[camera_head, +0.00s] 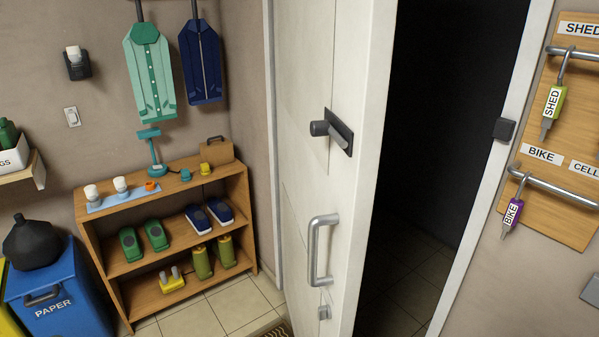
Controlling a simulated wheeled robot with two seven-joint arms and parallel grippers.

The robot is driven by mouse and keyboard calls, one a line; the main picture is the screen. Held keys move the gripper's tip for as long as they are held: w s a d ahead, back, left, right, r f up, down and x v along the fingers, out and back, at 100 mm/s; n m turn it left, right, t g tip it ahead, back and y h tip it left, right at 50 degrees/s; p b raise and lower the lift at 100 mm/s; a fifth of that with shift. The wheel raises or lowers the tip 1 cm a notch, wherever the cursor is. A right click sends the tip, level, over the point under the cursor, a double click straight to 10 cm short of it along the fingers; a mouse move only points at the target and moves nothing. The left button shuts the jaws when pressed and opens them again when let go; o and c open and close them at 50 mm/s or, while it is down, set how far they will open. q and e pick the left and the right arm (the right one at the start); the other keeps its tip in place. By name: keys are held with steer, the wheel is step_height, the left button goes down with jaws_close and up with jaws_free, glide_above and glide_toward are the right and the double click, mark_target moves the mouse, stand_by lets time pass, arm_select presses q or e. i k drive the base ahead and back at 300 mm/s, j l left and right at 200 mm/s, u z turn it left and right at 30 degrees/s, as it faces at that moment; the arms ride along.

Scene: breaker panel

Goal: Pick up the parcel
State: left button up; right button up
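No plainly recognisable parcel shows in the head view. A small brown box-like thing with a dark handle on top (215,150) stands at the back right of the shelf top; I cannot tell whether it is the parcel. Neither of my grippers is in view.
A white door (300,200) with a pull handle (318,250) stands ajar, with a dark space to its right. A wooden shelf (185,242) holds shoes and small items. A blue paper bin (50,290) stands left. A key board (568,130) hangs right.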

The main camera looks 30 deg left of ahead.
mark_target(215, 152)
steer(key=u, duration=1.6)
steer(key=i+j+z, duration=0.15)
steer(key=z, duration=0.85)
steer(key=i+j+z, duration=0.15)
steer(key=j+z, duration=0.15)
steer(key=j, duration=0.2)
steer(key=i+j+z, duration=0.1)
steer(key=j+z, duration=0.25)
steer(key=j, duration=0.2)
steer(key=j+z, duration=0.3)
steer(key=j, duration=0.25)
steer(key=j+z, duration=0.15)
steer(key=j, duration=2.45)
